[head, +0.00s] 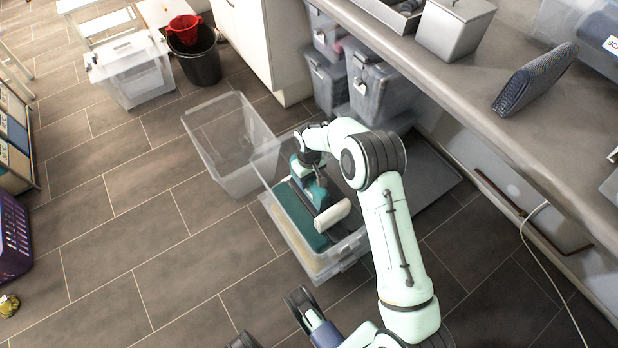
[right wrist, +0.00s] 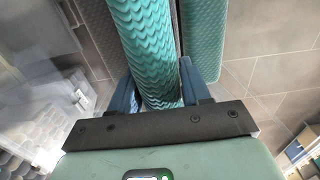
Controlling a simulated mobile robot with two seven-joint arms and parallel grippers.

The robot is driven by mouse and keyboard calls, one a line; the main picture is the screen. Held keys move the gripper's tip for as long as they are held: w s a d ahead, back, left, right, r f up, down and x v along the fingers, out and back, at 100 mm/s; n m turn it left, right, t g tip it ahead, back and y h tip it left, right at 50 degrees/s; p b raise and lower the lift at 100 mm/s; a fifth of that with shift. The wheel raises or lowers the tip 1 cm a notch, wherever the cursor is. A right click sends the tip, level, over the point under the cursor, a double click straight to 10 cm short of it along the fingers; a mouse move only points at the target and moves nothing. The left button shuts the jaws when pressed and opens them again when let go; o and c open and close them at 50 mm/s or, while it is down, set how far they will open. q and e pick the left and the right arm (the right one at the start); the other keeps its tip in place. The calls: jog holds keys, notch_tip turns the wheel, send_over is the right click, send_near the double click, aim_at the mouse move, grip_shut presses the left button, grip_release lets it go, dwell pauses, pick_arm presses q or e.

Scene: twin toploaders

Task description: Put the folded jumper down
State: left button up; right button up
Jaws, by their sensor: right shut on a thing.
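My right gripper (head: 316,178) reaches down into a clear open tub (head: 275,200) on the floor. In the right wrist view its blue fingers (right wrist: 155,95) are shut on a teal knitted thing with a wavy rib, which I take for the folded jumper (right wrist: 143,45). In the head view the held jumper (head: 317,192) shows partly below the gripper, upright over the tub's contents. Another flat teal fabric piece (head: 298,218) lies in the tub; a teal piece (right wrist: 203,45) also shows beside the jumper in the wrist view. Whether the jumper touches the contents is unclear.
A cream roll (head: 332,218) lies in the same tub. An empty clear tub (head: 232,140) stands right behind it. Grey stacked bins (head: 372,88) stand under the counter (head: 480,110) at the right.

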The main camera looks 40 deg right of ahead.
jog(key=shift+f, duration=0.2)
jog(key=o, duration=1.3)
pick_arm(q)
jog(key=shift+s+f, duration=0.15)
jog(key=shift+s, duration=0.05)
jog(key=shift+w, duration=0.1)
pick_arm(e)
jog(key=shift+r, duration=0.15)
jog(key=shift+r, duration=0.3)
notch_tip(320, 180, up, 9)
jog(key=shift+f+p, duration=0.15)
jog(key=shift+p, duration=1.05)
notch_tip(320, 180, up, 2)
jog(key=shift+r, duration=0.1)
pick_arm(q)
jog(key=w+d+r+t, duration=0.1)
jog(key=w+r, duration=0.2)
jog(key=r, duration=0.2)
jog(key=shift+w+d+p, duration=0.15)
jog(key=shift+p, duration=0.15)
pick_arm(e)
jog(key=shift+r, duration=0.35)
